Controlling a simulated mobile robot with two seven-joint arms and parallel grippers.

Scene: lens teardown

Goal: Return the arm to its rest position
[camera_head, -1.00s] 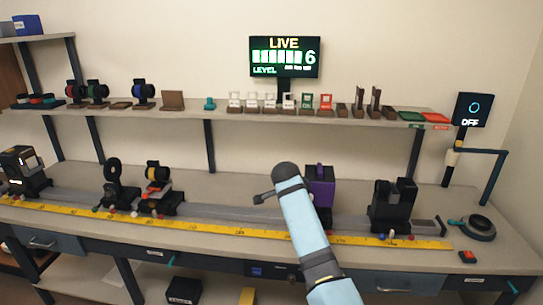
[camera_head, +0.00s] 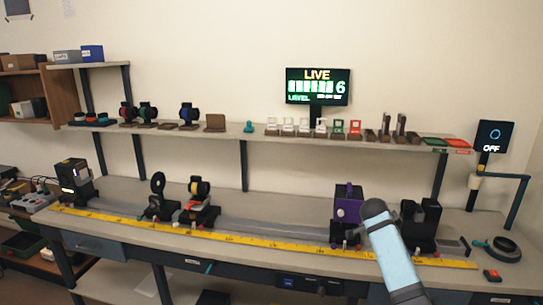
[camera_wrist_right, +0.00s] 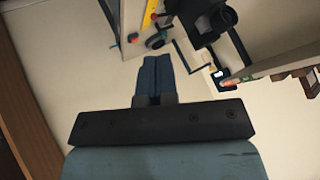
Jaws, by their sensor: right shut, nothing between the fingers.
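My right arm (camera_head: 393,258) reaches in from the bottom right of the head view, its dark rounded joint in front of the bench rail. No fingers can be made out in the head view. In the right wrist view my right gripper (camera_wrist_right: 154,62) shows as two blue fingers pressed together, with nothing between them. The fingers point toward the bench items at the top of that view and appear apart from them. My left arm and gripper are not in view.
A bench with a yellow ruler (camera_head: 245,240) carries a purple mount (camera_head: 347,212) and black mounts (camera_head: 424,222). A shelf (camera_head: 260,137) holds small lens parts. A display (camera_head: 318,87) stands above it. A black ring (camera_head: 503,249) lies at the right end. Floor shows at lower left.

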